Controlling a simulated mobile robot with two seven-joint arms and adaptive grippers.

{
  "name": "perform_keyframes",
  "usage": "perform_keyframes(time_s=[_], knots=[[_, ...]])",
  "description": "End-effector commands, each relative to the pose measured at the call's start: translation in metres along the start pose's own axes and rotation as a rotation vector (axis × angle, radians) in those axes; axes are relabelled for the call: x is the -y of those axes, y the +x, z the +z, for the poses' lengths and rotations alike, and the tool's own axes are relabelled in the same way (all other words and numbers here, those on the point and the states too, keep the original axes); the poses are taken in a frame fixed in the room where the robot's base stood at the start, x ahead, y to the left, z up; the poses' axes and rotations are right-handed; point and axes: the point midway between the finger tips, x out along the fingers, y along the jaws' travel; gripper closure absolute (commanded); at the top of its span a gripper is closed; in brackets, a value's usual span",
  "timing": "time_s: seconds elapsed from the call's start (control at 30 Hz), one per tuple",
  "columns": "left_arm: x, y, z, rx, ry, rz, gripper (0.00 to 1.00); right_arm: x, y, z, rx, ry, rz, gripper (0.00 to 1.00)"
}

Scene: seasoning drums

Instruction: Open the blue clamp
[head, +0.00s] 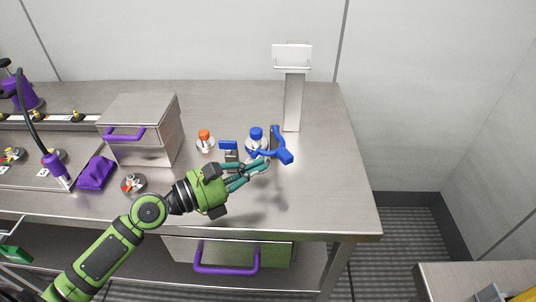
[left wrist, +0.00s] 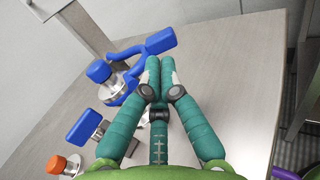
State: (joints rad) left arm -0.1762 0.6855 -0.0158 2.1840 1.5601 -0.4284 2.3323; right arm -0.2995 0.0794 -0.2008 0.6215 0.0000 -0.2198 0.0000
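The blue clamp (head: 283,153) is on the right part of the steel table, beside a bottle with a blue cap (head: 256,133). In the left wrist view the clamp's broad blue handle (left wrist: 161,40) sticks up just past my fingertips, and its curved blue arms reach toward the bottle. My left gripper (head: 266,163) has teal fingers drawn together at the tips, close to the clamp; it also shows in the left wrist view (left wrist: 160,65). I see nothing clearly held between the fingers. I cannot tell whether they touch the clamp. My right gripper is not in view.
A smaller blue paddle on a metal block (head: 228,146) and an orange-capped bottle (head: 205,139) stand left of the clamp. A metal post (head: 293,100) rises behind it. A metal box (head: 145,130) stands farther left. The table's right end is clear.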

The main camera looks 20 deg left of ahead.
Motion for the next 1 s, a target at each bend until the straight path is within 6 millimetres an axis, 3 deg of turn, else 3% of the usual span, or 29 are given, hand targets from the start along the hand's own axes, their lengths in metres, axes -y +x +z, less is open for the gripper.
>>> perform_keyframes(time_s=[0.1, 0.3, 0.77, 1.0], knots=[[-0.001, 0.018, 0.003, 0.003, 0.000, 0.001, 1.00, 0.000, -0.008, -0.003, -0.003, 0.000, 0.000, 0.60], [0.000, 0.033, 0.000, 0.001, -0.002, 0.001, 1.00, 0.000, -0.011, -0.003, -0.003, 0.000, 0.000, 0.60], [0.000, 0.035, 0.000, 0.000, -0.002, 0.003, 1.00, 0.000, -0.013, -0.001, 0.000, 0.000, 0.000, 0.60], [0.006, 0.044, 0.003, -0.001, -0.004, 0.029, 1.00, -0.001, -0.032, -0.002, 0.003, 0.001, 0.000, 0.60]])
